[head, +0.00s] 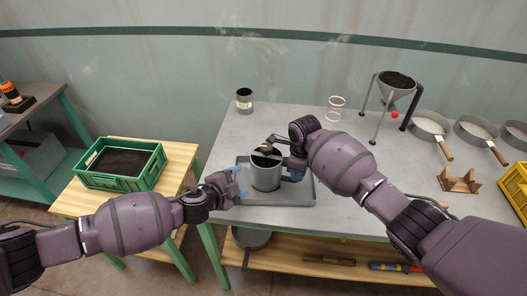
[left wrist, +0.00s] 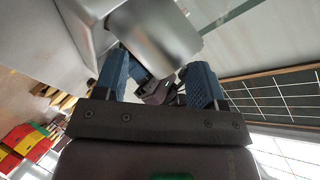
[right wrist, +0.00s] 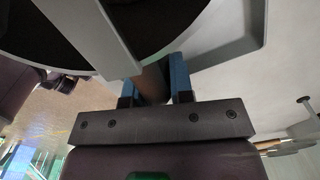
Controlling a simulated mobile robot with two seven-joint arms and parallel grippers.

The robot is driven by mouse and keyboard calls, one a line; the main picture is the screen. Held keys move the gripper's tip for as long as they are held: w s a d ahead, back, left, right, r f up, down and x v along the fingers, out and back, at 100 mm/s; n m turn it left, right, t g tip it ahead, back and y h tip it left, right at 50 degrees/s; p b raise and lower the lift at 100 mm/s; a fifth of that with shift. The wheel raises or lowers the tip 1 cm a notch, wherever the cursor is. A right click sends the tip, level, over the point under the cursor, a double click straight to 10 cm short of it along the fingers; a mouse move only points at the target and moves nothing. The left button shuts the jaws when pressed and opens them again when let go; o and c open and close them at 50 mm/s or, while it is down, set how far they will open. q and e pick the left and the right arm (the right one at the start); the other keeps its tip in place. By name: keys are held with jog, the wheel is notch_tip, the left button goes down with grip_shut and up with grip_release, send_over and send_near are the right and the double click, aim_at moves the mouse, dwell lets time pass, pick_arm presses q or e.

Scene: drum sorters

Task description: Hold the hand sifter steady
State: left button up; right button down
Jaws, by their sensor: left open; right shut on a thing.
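The hand sifter (head: 266,175) is a grey cylinder with dark material inside, standing in a shallow grey tray (head: 300,198) on the table. A bar and a small knob (head: 266,149) show above its mouth. In the right wrist view the sifter's rim (right wrist: 200,35) and crossbar fill the top. My right gripper (head: 295,175) is at its right side, shut on a brown handle (right wrist: 153,82), mostly hidden in the head view. My left gripper (head: 240,186) is open at its left side. In the left wrist view a grey metal surface (left wrist: 155,30) lies near the fingertips; contact is unclear.
A green crate (head: 120,182) of dark material stands on the wooden side table at left. A grey can (head: 244,105) and a clear ringed cup (head: 336,110) stand behind. A funnel on legs (head: 396,92), several handled sieves (head: 430,124) and a wooden stand (head: 459,181) are at right.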

aim_at(263, 152)
pick_arm(q)
jog(key=shift+s+d+f+n+g, duration=0.15)
jog(key=shift+s+d+n+g, duration=0.2)
jog(key=shift+n, duration=0.65)
jog(key=s+d+n, duration=0.1)
jog(key=n, duration=0.1)
jog(key=s+d+n+g+h, duration=0.1)
jog(key=n, duration=0.2)
jog(key=s+d+n, duration=0.1)
jog(key=n, duration=0.1)
jog(key=shift+n+h, duration=0.4)
jog(key=n, duration=0.2)
jog(key=d+n, duration=0.1)
jog(key=shift+s+d+r+g+h, duration=0.1)
jog(key=shift+s+r+g+h, duration=0.2)
jog(key=shift+s+g, duration=0.1)
jog(key=a+r+n+t, duration=0.1)
jog(key=r+n+t, duration=0.1)
jog(key=n, duration=1)
jog(key=a+r+n+t+y, duration=0.1)
jog(key=r+n+t, duration=0.1)
jog(key=n, duration=1)
jog(key=a+r+n+t, duration=0.1)
jog(key=a+n+t, duration=0.15)
jog(key=n, duration=0.85)
jog(key=shift+n, duration=0.3)
jog(key=x, duration=1.3)
jog(key=shift+r, duration=0.3)
